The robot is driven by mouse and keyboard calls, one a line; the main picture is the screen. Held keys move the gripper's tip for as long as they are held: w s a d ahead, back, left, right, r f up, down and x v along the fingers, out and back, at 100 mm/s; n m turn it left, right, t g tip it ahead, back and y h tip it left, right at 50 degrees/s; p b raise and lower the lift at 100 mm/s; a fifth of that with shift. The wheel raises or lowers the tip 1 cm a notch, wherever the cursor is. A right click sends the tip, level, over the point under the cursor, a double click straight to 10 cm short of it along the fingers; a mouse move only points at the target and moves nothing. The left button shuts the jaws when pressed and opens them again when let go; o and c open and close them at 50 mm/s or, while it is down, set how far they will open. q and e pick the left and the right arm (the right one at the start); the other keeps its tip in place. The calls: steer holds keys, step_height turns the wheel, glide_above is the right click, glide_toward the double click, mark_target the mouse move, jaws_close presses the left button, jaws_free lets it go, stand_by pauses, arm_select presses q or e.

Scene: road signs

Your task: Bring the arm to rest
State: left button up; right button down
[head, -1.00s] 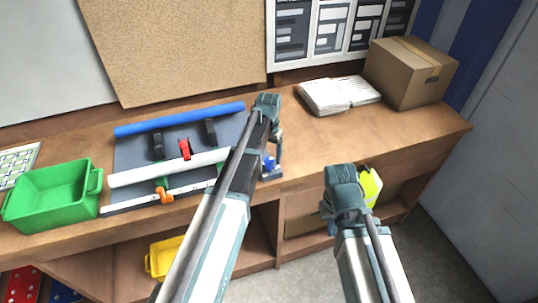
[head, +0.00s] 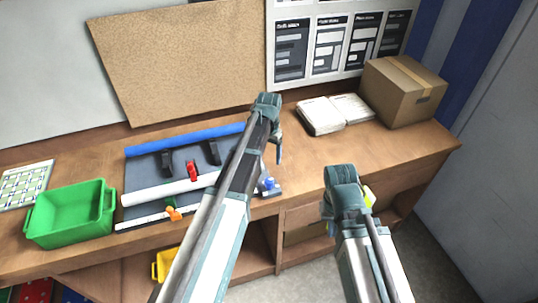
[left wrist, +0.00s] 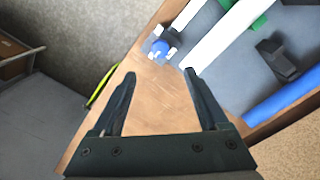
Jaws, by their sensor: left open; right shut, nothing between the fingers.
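My left arm reaches up over the workbench in the head view. Its gripper (head: 278,152) hangs down beside the right end of the grey board. In the left wrist view the left gripper's two fingers (left wrist: 160,75) are apart with nothing between them, above bare wood near the board's edge. My right arm is in the lower right of the head view, in front of the bench. Its gripper (head: 326,212) is shut and empty, with its fingers mostly hidden behind the wrist.
The grey board (head: 140,175) carries a blue roll (head: 185,140), a white tube (head: 155,192) and small clips. A green bin (head: 70,212) stands left of it. An open book (head: 335,113) and a cardboard box (head: 402,92) sit at the right. A yellow bin (head: 163,266) is below.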

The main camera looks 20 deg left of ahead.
stand_by(0.3)
arm_select(q)
steer(key=s+d+f+b, duration=0.6)
steer(key=s+f+b, duration=0.4)
steer(key=s, duration=0.2)
steer(key=s+d+f+m+y+b, duration=0.1)
steer(key=s+d+f+b, duration=0.6)
steer(key=s+f+b, duration=0.3)
steer(key=shift+s+f+b, duration=0.35)
steer(key=shift+s+b, duration=0.05)
steer(key=shift+s, duration=0.45)
